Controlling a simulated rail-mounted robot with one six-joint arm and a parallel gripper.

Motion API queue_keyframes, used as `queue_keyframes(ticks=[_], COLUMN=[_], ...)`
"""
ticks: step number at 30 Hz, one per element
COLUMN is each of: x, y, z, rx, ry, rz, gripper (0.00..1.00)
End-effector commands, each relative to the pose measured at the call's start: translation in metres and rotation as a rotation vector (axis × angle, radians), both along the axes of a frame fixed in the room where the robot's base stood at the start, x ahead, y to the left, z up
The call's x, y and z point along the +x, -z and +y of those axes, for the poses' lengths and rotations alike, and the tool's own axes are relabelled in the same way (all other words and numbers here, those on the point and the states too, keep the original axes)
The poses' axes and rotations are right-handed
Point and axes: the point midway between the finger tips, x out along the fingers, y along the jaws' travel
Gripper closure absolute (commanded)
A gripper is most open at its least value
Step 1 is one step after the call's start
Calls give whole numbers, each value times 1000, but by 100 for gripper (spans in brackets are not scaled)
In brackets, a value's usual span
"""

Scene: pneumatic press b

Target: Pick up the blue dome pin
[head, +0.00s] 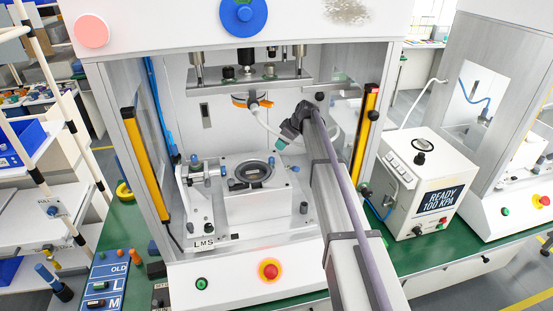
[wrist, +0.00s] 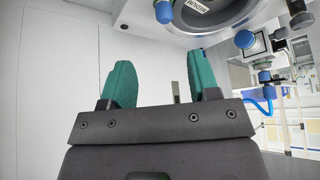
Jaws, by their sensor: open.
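My gripper (head: 281,143) is inside the press, at the end of the arm reaching in from the front. Its two teal fingers stand apart with nothing between them in the wrist view (wrist: 162,88). Several small blue parts sit on the white fixture (head: 240,205). A blue rounded pin (head: 272,161) stands beside the round dark seat, below and left of my gripper. The wrist view shows a blue domed cap (wrist: 164,12) past the fingertips and another blue cap (wrist: 244,39) at the right. I cannot tell which one is the dome pin.
A dark ring seat (head: 251,173) fills the fixture's middle. The press head (head: 250,84) hangs above, and yellow light bars (head: 365,135) flank the opening. A gauge box (head: 422,180) stands to the right. A blue parts board (head: 106,284) lies at front left.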

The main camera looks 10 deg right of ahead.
Motion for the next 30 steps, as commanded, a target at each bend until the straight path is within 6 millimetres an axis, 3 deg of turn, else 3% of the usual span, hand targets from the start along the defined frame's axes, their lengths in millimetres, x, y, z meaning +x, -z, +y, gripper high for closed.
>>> queue_keyframes(ticks=[4,12,17,25,30], x=[1,17,18,29,30], y=[7,53,52,98,96], z=[2,19,22,38,41], rx=[-3,-2,-3,-3,-3], ry=[-7,-5,-4,-5,-3], rz=[-1,1,1,1,2], gripper=[44,44,44,44,44])
